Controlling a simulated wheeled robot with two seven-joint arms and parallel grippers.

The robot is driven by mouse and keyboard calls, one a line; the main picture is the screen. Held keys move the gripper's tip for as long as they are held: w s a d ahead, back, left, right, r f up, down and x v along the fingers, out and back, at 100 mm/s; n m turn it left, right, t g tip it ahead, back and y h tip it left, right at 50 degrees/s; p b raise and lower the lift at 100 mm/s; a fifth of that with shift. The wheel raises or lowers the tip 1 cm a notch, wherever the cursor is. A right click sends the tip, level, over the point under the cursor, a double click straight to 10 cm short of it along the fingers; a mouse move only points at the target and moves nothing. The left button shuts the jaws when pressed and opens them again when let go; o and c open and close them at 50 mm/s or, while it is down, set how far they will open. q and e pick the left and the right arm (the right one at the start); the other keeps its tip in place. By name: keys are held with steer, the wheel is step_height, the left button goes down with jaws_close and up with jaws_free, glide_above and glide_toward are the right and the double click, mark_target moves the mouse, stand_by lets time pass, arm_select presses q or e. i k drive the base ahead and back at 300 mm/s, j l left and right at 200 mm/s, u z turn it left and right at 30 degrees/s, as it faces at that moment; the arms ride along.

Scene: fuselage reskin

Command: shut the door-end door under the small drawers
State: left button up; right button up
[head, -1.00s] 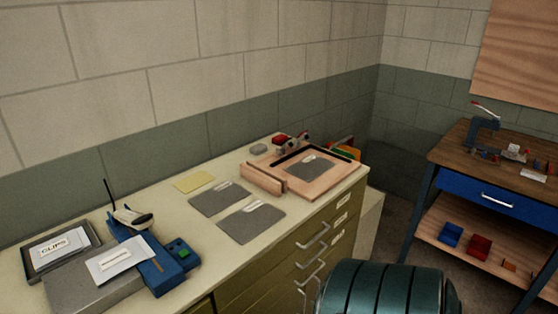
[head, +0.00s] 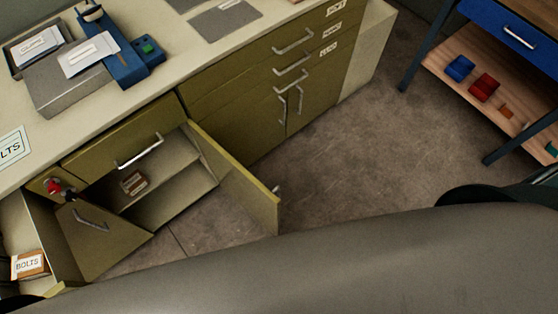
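The olive cabinet run stands under a cream counter. Below the stack of labelled drawers (head: 291,64) at the right are two doors with upright handles (head: 299,99); both look flush with the front. Further left, below a wide drawer (head: 126,142), a compartment is open. Its right door (head: 240,183) stands swung out over the floor, and its left door (head: 98,238) is also swung out. Which door is the door-end one I cannot tell. Neither gripper can be made out; my own grey body fills the bottom.
A red item (head: 55,187) is beside the left door. A workbench (head: 468,70) with blue and red bins stands at the right. The grey floor (head: 335,160) between is clear.

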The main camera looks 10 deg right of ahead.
mark_target(245, 187)
steer(key=l+z, duration=0.2)
steer(key=z, duration=0.2)
steer(key=l+z, duration=0.2)
steer(key=z, duration=0.2)
steer(key=i+l, duration=0.3)
steer(key=i+l+u, duration=0.1)
steer(key=u, duration=0.35)
steer(key=l+u, duration=0.3)
steer(key=u, duration=0.15)
steer(key=i+l+u, duration=0.1)
steer(key=l+u, duration=0.15)
steer(key=u, duration=0.2)
steer(key=l+u, duration=0.25)
steer(key=u, duration=0.2)
steer(key=l+u, duration=0.25)
steer(key=u, duration=0.2)
steer(key=k+l+u, duration=0.1)
steer(key=l+u, duration=0.3)
